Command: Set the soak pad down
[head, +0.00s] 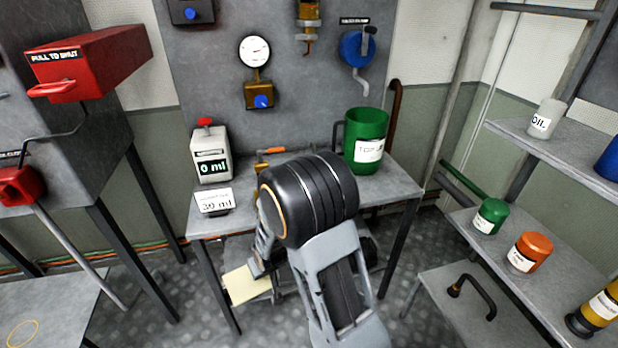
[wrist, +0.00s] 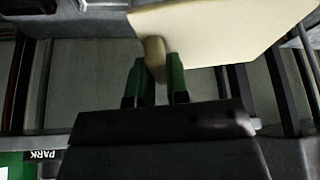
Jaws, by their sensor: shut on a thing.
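The soak pad (wrist: 215,32) is a flat cream-yellow pad with a stubby grip (wrist: 154,55). My gripper (wrist: 155,75) has green fingers shut on that grip in the wrist view. In the head view the pad (head: 247,285) shows low, left of my arm and below the front edge of the grey bench. My gripper's fingers are hidden behind my arm there. I cannot tell whether the pad touches anything beneath it.
The grey bench (head: 395,184) carries a white box (head: 211,155) reading 0 ml, a 30 ml card (head: 214,200) and a green jug (head: 366,142). A lower shelf is partly hidden by my arm. Shelves on the right hold an orange pot (head: 530,252) and a green pot (head: 490,215).

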